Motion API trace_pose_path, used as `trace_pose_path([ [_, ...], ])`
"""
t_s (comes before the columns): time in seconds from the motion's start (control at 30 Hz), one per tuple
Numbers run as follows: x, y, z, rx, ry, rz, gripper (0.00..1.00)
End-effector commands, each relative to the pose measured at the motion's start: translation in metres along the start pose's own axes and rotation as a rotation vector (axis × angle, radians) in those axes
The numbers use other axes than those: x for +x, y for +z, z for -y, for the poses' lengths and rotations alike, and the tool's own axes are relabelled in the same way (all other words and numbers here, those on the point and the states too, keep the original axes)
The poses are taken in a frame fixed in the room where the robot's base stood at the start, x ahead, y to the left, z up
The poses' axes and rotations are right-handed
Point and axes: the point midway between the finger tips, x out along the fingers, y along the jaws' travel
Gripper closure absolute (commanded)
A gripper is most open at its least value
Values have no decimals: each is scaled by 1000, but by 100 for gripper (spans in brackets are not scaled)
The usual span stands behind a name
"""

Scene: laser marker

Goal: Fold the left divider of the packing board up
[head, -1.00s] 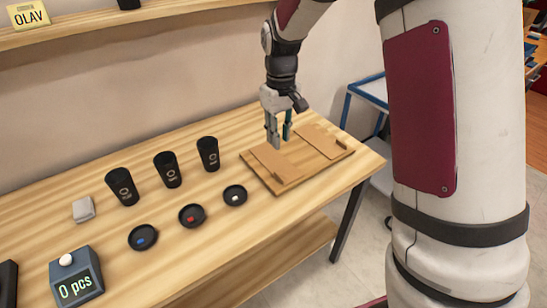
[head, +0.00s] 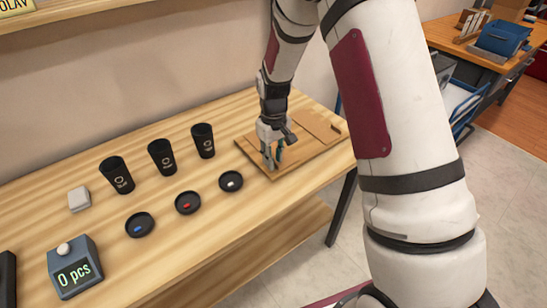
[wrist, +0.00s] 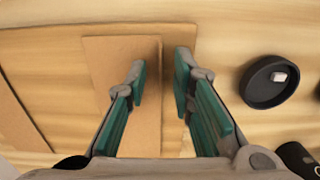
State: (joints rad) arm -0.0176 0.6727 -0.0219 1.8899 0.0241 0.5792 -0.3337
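The packing board (head: 308,158) lies flat on the right end of the wooden table. Its right divider (head: 318,126) lies flat. Its left divider (wrist: 112,60) also looks flat and is largely hidden by my gripper in the head view. My gripper (head: 273,163) points down at the left part of the board. In the wrist view my gripper (wrist: 160,76) is open, with its two green-padded fingers apart on either side of the divider's edge strip. I cannot tell whether either finger touches the divider.
Three black cups (head: 162,157) stand left of the board. Three black dishes stand in front of them; the nearest dish (head: 231,181) holds a white piece and also shows in the wrist view (wrist: 268,82). A counter (head: 75,267) reads 0 pcs. A wall shelf (head: 90,26) runs above.

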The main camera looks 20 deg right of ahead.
Motion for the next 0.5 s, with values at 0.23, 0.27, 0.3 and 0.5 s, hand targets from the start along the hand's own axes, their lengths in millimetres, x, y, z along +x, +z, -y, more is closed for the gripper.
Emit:
trace_pose_path([
  [0.23,5,0,0,0,0,0,78],
  [0.27,5,0,0,0,0,0,78],
  [0.3,5,0,0,0,0,0,78],
  [0.5,4,0,0,0,0,0,100],
])
